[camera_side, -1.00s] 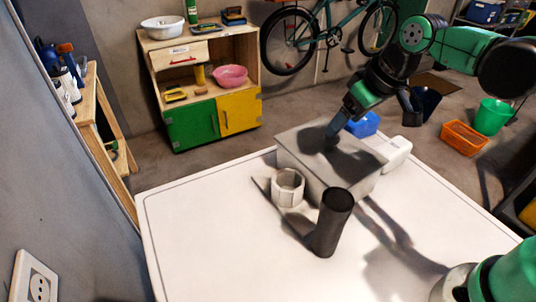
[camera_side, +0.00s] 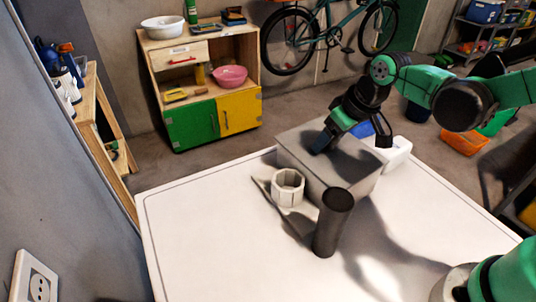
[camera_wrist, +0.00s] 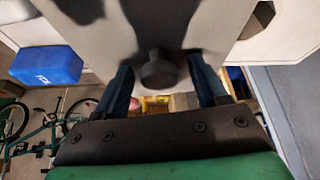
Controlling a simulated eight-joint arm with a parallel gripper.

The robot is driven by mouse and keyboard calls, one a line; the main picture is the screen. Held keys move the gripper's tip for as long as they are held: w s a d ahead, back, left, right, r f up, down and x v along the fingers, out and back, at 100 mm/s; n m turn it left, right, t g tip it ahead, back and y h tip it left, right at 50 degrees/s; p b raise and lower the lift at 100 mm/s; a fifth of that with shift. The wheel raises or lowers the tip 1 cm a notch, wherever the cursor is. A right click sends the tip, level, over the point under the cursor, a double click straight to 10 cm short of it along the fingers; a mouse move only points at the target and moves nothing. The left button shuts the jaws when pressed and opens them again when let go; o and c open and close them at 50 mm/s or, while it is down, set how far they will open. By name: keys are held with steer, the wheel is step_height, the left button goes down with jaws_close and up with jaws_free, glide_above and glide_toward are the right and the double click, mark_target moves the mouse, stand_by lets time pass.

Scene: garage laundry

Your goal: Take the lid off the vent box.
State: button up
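The vent box (camera_side: 310,165) is a grey box on the white table, with a flat top, the lid (camera_side: 296,139). The lid also fills the upper part of the wrist view (camera_wrist: 205,25). A dark round knob (camera_wrist: 158,72) stands on it in the wrist view, between my fingers. My gripper (camera_side: 350,143) is over the lid in the side view. Its two blue fingers are apart, one on each side of the knob, with gaps visible in the wrist view. The knob is hidden in the side view. I cannot tell whether the fingertips touch the lid.
A dark upright cylinder (camera_side: 332,225) and a pale hexagonal ring (camera_side: 287,187) stand in front of the box. A white object (camera_side: 397,152) is at the box's right. A blue box (camera_wrist: 48,65) shows beyond it. The table's left front (camera_side: 215,250) is clear.

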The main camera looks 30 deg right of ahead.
jaws_close()
steer(key=shift+r, duration=0.1)
